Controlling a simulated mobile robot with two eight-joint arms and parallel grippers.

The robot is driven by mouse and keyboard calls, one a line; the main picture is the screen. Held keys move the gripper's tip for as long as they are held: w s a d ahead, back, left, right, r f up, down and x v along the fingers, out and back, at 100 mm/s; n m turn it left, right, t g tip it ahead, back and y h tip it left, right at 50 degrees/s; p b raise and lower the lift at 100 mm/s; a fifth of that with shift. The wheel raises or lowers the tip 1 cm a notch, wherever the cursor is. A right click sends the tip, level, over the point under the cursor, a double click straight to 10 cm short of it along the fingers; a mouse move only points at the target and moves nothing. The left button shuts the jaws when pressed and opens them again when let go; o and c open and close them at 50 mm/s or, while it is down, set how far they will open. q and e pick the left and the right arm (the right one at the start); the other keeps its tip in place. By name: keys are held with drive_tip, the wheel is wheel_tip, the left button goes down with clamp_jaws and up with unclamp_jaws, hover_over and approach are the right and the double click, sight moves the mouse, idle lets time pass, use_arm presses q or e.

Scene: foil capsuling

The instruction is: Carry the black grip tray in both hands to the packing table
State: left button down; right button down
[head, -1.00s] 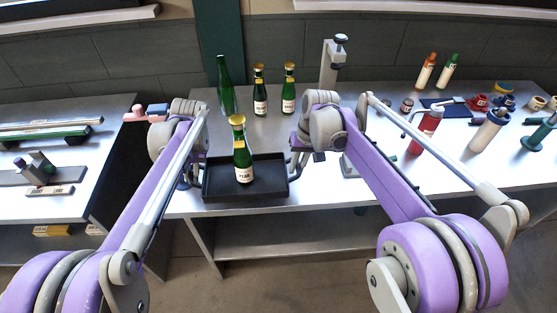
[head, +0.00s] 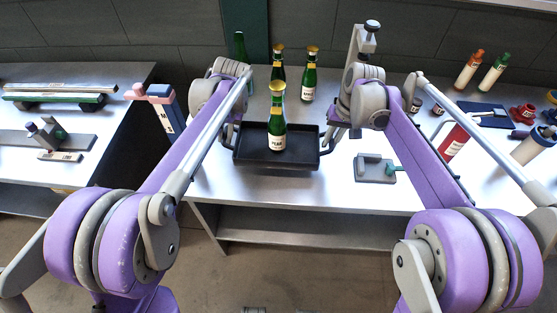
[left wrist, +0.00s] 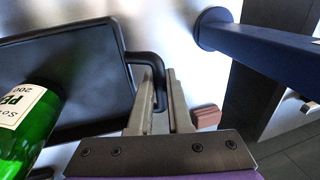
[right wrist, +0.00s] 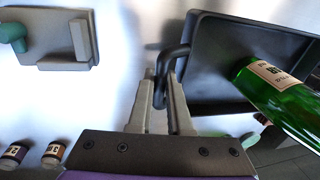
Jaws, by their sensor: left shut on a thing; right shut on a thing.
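The black grip tray (head: 247,160) is held level between my two grippers, over the front part of the grey table. A green bottle with a gold top and a white label (head: 278,120) stands upright in it. My left gripper (left wrist: 155,90) is shut on the tray's left handle (left wrist: 150,60). My right gripper (right wrist: 165,85) is shut on the tray's right handle (right wrist: 170,58). The bottle also shows in the left wrist view (left wrist: 35,130) and in the right wrist view (right wrist: 285,100). I cannot tell whether the tray's underside touches the table.
Two gold-topped bottles (head: 309,82) and a tall green bottle (head: 239,46) stand behind the tray. A grey fixture (head: 375,168) lies to its right. A pink-and-blue post (head: 163,112) stands left, by the gap before the left table (head: 80,145). Bottles and cups crowd the right side.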

use_arm(q)
drive_tip(key=shift+w, duration=0.15)
use_arm(e)
drive_tip(key=shift+w, duration=0.1)
